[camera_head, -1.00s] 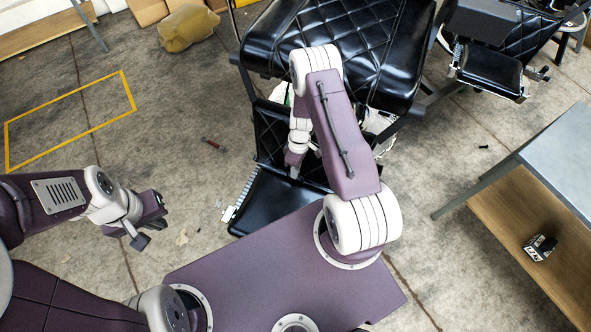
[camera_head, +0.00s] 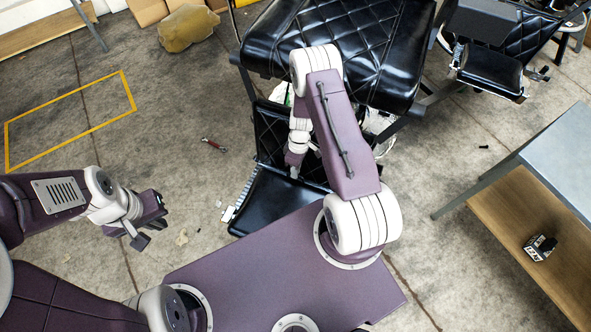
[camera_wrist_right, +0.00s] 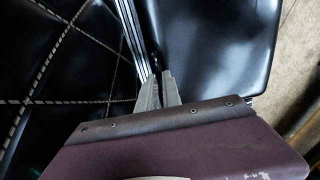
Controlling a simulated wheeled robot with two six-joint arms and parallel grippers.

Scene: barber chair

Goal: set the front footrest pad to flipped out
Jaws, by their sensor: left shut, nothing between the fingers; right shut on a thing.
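The barber chair's front footrest pad (camera_head: 268,205) is a smooth black panel with a ridged metal edge, low at the chair's front. It extends from the lower end of the quilted black leg panel (camera_head: 273,130). The smooth pad (camera_wrist_right: 215,45) and the quilted panel (camera_wrist_right: 60,60) also show in the right wrist view. My right gripper (camera_head: 293,171) is at the pad; in its wrist view the fingertips (camera_wrist_right: 160,88) are shut at the pad's edge, beside the metal strip. The exact contact is partly hidden. My left gripper (camera_head: 150,222) is shut and empty, off to the left.
The chair's quilted seat (camera_head: 340,45) overhangs behind my right arm. A grey-topped table (camera_head: 560,150) stands at the right, with a small box (camera_head: 539,248) on its lower shelf. A small red tool (camera_head: 213,144) lies on the floor. Open floor lies left of the chair.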

